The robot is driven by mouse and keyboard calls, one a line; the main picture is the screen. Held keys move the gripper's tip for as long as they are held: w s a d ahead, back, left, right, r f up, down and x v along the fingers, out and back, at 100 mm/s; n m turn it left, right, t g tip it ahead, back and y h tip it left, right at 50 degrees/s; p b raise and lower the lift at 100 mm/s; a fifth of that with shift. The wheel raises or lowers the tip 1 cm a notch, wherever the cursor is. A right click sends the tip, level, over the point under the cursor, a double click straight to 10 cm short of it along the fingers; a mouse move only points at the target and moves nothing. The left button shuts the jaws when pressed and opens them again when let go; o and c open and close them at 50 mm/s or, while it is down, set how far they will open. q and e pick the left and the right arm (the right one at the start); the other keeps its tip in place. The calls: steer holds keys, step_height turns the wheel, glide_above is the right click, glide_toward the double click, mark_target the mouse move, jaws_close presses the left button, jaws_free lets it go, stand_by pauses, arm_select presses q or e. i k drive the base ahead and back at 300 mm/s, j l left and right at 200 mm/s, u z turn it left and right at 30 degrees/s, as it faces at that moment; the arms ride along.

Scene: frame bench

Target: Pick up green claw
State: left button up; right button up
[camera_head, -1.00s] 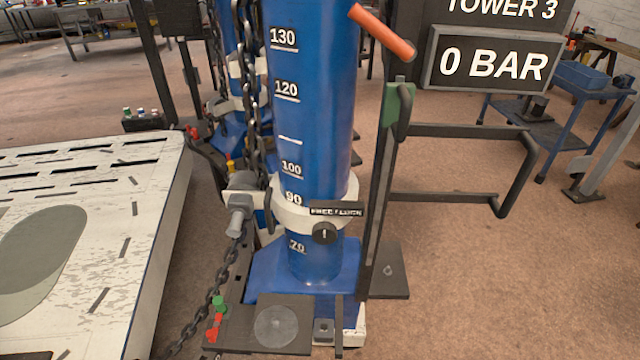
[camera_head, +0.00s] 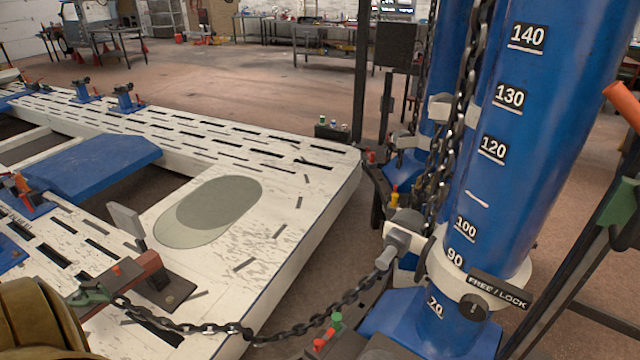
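A green claw-like piece (camera_head: 90,296) is at the lower left on the white frame bench (camera_head: 215,283). It sits at the left end of a dark chain (camera_head: 215,329), beside a red and dark clamp (camera_head: 150,278). Part of it is close to a olive-brown rounded shape at the bottom left corner, which I cannot identify. Neither of my grippers can be made out in the view.
The blue tower (camera_head: 520,150) with height marks stands at the right, with the chain running from its base to the bench. A blue plate (camera_head: 85,165) lies across the bench. Brown floor (camera_head: 265,75) is open behind the bench.

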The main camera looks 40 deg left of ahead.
mark_target(91, 296)
steer(key=u, duration=2.8)
steer(key=j+u, duration=0.4)
steer(key=i+j+u, duration=0.15)
steer(key=j+u, duration=0.25)
steer(key=i+j+u, duration=0.45)
steer(key=i+j, duration=0.6)
steer(key=i+z, duration=0.5)
steer(key=i+j+z, duration=0.3)
steer(key=i+z, duration=0.15)
steer(key=i, duration=0.1)
